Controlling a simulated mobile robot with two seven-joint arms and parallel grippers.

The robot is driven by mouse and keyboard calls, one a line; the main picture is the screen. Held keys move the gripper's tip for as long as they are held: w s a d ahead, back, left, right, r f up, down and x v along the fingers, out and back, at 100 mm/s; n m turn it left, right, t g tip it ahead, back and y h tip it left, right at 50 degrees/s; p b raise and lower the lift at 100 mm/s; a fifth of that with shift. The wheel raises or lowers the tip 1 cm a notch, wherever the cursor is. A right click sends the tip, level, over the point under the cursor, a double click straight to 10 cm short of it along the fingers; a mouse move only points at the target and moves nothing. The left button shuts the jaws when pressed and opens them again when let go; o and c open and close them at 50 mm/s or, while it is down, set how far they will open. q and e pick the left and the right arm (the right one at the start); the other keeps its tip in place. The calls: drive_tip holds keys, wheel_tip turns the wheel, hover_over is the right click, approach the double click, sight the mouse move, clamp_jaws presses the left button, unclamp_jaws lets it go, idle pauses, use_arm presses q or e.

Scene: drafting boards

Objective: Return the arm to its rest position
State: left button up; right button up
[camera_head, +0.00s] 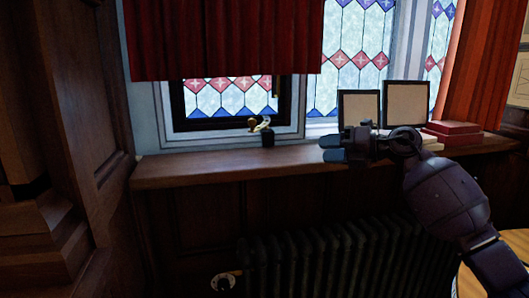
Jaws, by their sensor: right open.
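My right gripper (330,148) is over the wooden windowsill (210,168), its fingers pointing left. Its blue-tipped jaws are apart, with nothing visible between them. My right arm comes in from the lower right, passing in front of the radiator and the sill's edge. The gripper overlaps the lower part of a small picture frame (359,104) in the picture; I cannot tell whether they touch. My left gripper does not show.
A dark radiator (330,255) is below. A red curtain (220,40) hangs above. The sill's left part is clear.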

drive_tip(key=s+f+m, duration=0.2)
drive_tip(key=f, duration=0.9)
drive_tip(key=s+f+m, duration=0.2)
drive_tip(key=f+m, duration=0.1)
drive_tip(key=f, duration=0.7)
drive_tip(key=w+d+r+m+t+h, duration=0.4)
drive_tip(key=w+d+r+m+t, duration=0.3)
drive_tip(key=m+t, duration=0.65)
drive_tip(key=w+d+f+m+g+h, duration=0.3)
drive_tip(key=d+f+m+h, duration=0.35)
drive_tip(key=m+h, duration=0.55)
drive_tip(key=s+f+m+g+y, duration=0.2)
drive_tip(key=s+f+m+g, duration=0.1)
drive_tip(key=s+f, duration=1.65)
drive_tip(key=s+f+m+g, duration=0.1)
drive_tip(key=s+f, duration=0.3)
drive_tip(key=s, duration=0.9)
drive_tip(key=s+a+f+m+g, duration=0.1)
drive_tip(key=s+f, duration=0.3)
drive_tip(key=s, duration=0.9)
drive_tip(key=shift+a+m+h, duration=0.3)
drive_tip(key=shift+m+h, duration=0.1)
drive_tip(key=shift+m, duration=0.05)
drive_tip(key=shift+f+g, duration=0.1)
drive_tip(key=shift+g, duration=0.15)
